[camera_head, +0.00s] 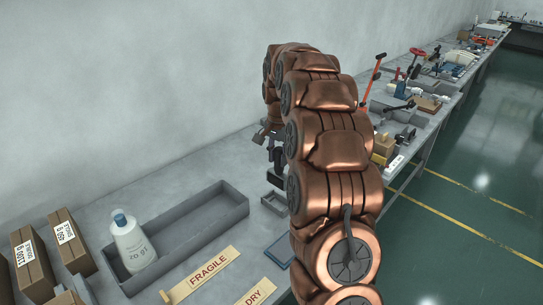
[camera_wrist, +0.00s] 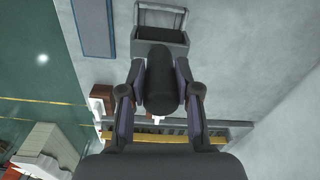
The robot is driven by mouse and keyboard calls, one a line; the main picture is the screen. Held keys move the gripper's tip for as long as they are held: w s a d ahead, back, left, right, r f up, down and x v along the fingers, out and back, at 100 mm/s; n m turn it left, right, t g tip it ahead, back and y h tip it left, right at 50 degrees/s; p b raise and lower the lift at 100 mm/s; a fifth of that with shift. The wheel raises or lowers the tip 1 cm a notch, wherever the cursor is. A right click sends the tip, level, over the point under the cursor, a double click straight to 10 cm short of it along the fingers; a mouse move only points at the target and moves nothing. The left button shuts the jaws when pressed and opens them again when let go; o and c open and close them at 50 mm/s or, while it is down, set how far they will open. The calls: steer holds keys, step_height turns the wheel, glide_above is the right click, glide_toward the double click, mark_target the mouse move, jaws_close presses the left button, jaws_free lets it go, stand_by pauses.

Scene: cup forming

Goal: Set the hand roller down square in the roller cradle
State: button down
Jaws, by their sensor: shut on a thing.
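My gripper (camera_wrist: 160,92) is shut on the dark, rounded hand roller (camera_wrist: 161,80), which sits between its two fingers in the wrist view. The grey roller cradle (camera_wrist: 138,47) is just beyond the roller in that view, and the roller's far end overlaps its near wall in the picture. I cannot tell if they touch. In the head view the gripper (camera_head: 275,150) points down over the bench, partly behind my arm. The cradle (camera_head: 272,204) shows below it as a small grey frame, also partly hidden by my arm.
A long grey tray (camera_head: 205,217) holding a white bottle (camera_head: 132,243) is to the left. Cardboard boxes (camera_head: 70,240), a FRAGILE strip (camera_head: 205,274) and a blue panel (camera_head: 281,247) lie nearby. The wall (camera_head: 130,90) runs behind the bench. Tools crowd the bench beyond my arm.

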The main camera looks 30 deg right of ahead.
mark_target(277, 174)
steer(key=shift+w+d+r, duration=0.1)
steer(key=shift+w+d, duration=0.05)
steer(key=shift+d, duration=0.05)
steer(key=shift+a+b, duration=0.25)
steer(key=shift+b, duration=0.05)
steer(key=shift+f+b, duration=2.15)
steer(key=shift+f, duration=2.85)
steer(key=c, duration=0.7)
jaws_free()
steer(key=shift+c, duration=0.2)
